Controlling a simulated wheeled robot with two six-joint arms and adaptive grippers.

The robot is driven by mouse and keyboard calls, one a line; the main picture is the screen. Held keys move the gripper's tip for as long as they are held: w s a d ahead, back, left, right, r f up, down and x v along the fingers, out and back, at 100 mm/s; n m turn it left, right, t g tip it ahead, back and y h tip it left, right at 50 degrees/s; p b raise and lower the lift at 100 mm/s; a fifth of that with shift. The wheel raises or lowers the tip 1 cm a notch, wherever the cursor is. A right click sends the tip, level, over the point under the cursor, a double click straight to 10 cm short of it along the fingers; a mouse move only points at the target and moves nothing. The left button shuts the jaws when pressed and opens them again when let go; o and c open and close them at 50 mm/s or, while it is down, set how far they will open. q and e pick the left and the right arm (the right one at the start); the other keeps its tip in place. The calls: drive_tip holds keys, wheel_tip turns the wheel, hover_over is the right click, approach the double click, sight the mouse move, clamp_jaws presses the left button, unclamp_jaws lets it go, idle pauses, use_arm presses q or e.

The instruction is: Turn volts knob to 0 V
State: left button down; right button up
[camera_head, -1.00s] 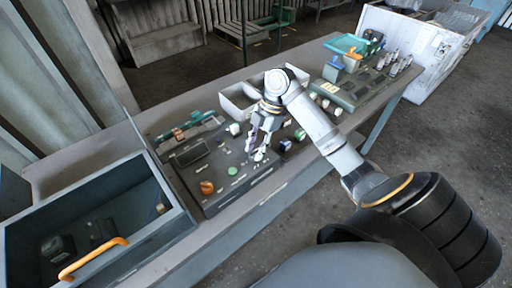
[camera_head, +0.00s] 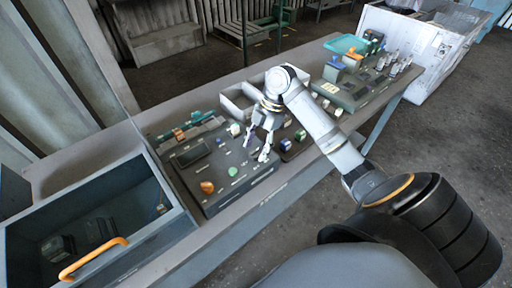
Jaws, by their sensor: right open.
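A dark grey control panel (camera_head: 226,198) lies on the bench, with several small knobs and buttons on its top. An orange knob (camera_head: 207,187) sits near its front left, a small green knob (camera_head: 232,171) right of that, and a whitish knob (camera_head: 235,130) near its back edge. The labels are too small to read, so I cannot tell which is the volts knob. My right gripper (camera_head: 257,152) points down over the panel's right part, its fingers apart with nothing seen between them. The fingers hide part of the panel there. My left gripper is out of view.
The bench (camera_head: 250,208) runs from lower left to upper right. An open bin with an orange handle (camera_head: 94,259) stands at left. Grey trays (camera_head: 232,97) lie behind the gripper. A second panel (camera_head: 340,94), bottles and a teal tray (camera_head: 346,43) are further right.

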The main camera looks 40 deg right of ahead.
drive_tip(key=shift+w+d+r, duration=0.1)
drive_tip(key=shift+d+r, duration=1.05)
drive_tip(key=shift+d, duration=0.05)
drive_tip(key=d, duration=0.7)
drive_tip(key=w+d, duration=0.1)
drive_tip(key=d, duration=0.2)
drive_tip(key=shift+d, duration=0.25)
